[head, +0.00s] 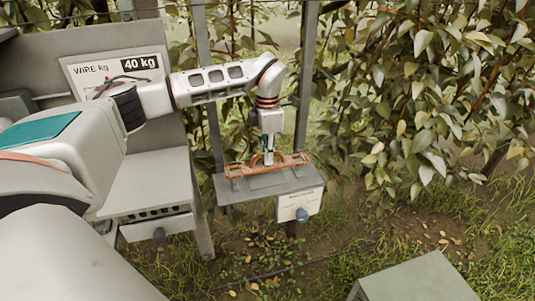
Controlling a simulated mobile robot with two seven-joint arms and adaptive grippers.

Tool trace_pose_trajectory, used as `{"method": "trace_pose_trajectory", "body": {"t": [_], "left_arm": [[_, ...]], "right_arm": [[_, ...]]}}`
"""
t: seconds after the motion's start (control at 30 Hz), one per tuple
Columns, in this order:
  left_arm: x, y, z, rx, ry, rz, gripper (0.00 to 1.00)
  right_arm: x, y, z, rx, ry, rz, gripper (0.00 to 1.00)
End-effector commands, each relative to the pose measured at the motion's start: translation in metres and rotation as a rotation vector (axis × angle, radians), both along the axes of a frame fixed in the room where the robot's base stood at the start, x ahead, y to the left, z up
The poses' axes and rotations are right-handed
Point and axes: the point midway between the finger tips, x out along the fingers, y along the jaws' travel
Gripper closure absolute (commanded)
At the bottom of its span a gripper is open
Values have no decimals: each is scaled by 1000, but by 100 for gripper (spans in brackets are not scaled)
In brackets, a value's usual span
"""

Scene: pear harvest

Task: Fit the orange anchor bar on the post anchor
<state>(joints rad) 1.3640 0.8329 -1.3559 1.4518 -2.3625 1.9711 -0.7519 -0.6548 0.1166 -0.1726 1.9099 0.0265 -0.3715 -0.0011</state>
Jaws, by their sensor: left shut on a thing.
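The orange anchor bar (240,171) lies level across the top of a grey box-like fixture (268,183), which I take to be the post anchor, between two metal posts. My left gripper (268,160) points straight down and is shut on the middle of the bar. The bar appears to be at or just above small upright supports on the fixture; I cannot tell whether it is seated. The fixture's front has a white label and a blue-grey knob (302,215). My right gripper is not in view.
A grey cabinet with a "WIRE kg 40 kg" sign (115,75) stands at the left, with a shelf and knobbed drawer (158,228) below. Metal posts (305,80) flank the fixture. Leafy pear branches (430,110) fill the right. A grey-green box top (420,280) is at the lower right.

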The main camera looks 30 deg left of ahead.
Motion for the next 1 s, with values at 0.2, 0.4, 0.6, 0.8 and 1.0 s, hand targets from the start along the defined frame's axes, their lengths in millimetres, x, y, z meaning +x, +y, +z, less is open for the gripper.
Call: {"method": "trace_pose_trajectory", "body": {"t": [0.2,0.4,0.6,0.8,1.0], "left_arm": [[0,0,-6,0,0,0,100],[0,0,-12,0,0,0,100],[0,0,-17,0,0,0,100],[0,0,-17,0,0,0,100],[0,0,-17,0,0,0,100]], "right_arm": [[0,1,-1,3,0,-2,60],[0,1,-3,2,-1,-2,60],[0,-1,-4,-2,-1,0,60],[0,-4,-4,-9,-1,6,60],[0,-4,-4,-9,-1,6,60]]}}
